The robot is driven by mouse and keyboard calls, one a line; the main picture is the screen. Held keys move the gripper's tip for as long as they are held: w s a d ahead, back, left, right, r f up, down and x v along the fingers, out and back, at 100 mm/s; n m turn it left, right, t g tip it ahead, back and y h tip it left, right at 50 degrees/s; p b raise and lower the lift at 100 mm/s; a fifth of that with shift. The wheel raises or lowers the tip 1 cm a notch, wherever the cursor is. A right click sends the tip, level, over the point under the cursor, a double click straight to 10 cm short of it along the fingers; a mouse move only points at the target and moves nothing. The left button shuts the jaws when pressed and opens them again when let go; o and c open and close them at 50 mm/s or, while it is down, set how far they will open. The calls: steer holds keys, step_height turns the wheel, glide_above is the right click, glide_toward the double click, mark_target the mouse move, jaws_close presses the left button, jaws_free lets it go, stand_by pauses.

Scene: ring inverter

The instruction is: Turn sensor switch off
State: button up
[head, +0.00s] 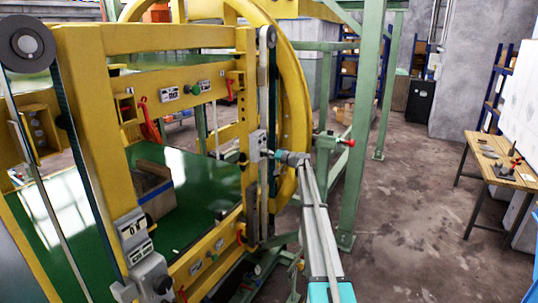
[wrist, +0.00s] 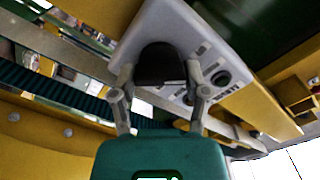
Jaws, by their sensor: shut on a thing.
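The sensor switch is a black rotary knob (wrist: 161,64) on a pale grey panel (wrist: 180,24) in the wrist view. My gripper (wrist: 159,76) has one finger on each side of the knob and is shut on it. The teal gripper body fills the bottom middle of that view. In the head view the small grey switch box (head: 256,141) sits on a yellow upright of the machine, and my gripper (head: 270,154) reaches it from the right. The fingers partly cover the knob, and I cannot read its set position.
A second round black button (wrist: 221,78) lies right of the knob on the same panel. The large yellow ring (head: 290,75) and a green post (head: 365,120) stand close to my arm. A wooden workbench (head: 500,166) is at the right, with open floor before it.

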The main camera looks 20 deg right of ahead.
steer(key=o, duration=1.2)
steer(key=shift+c, duration=0.2)
steer(key=v, duration=1.2)
